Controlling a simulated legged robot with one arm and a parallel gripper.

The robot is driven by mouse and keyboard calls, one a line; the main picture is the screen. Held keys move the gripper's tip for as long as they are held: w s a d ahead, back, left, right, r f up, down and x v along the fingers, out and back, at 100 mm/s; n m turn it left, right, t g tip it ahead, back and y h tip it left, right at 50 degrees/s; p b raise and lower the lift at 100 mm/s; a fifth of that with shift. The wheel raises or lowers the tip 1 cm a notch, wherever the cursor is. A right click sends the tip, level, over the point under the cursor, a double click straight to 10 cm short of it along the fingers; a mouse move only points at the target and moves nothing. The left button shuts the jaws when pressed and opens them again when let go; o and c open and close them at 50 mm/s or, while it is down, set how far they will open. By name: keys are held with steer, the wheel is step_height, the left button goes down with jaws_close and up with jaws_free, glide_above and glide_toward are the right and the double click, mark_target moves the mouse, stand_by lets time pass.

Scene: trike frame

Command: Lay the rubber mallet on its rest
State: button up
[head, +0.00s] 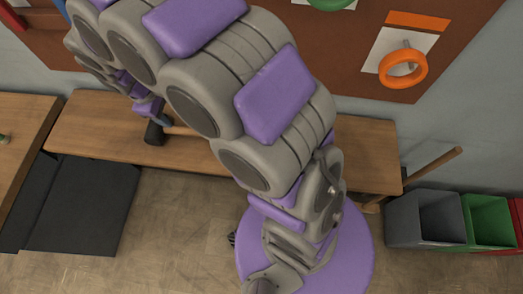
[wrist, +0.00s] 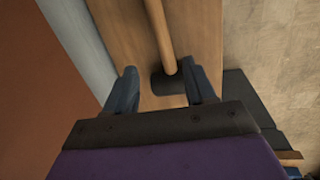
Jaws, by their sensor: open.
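The rubber mallet has a black head (head: 154,132) and a light wooden handle (head: 184,130). It is on the wooden bench (head: 90,135), and my arm hides part of the handle. In the wrist view the black head (wrist: 168,83) and handle (wrist: 158,35) show between the two blue fingers of my gripper (wrist: 164,74). My gripper is open; the right finger overlaps the edge of the head. I cannot tell whether it touches. In the head view my gripper (head: 150,108) is just above the mallet head, partly hidden by my arm. I cannot clearly identify the rest.
A wooden rod (head: 433,168) sticks out past the bench's right end. Grey (head: 425,220) and green (head: 489,220) bins stand at right. A brown wall board holds an orange ring (head: 403,69). A dark mat (head: 82,205) lies at left. The floor between is mostly clear.

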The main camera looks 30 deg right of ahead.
steer(key=s+d+r+m+g, duration=0.1)
steer(key=s+d+r+m, duration=0.15)
steer(key=s+d, duration=0.2)
steer(key=s+d+r+m, duration=0.2)
steer(key=s+d+r, duration=0.15)
steer(key=s, duration=0.25)
steer(key=s+d+r+m+g+y, duration=0.1)
steer(key=s+d+m, duration=0.1)
steer(key=s, duration=0.7)
steer(key=s+d+r+m+y, duration=0.1)
steer(key=s+d+m, duration=0.1)
steer(key=s, duration=0.8)
steer(key=shift+d+m+g, duration=0.4)
steer(key=shift+m, duration=0.15)
steer(key=shift+d, duration=0.1)
steer(key=shift+d, duration=0.4)
steer(key=shift+a, duration=0.2)
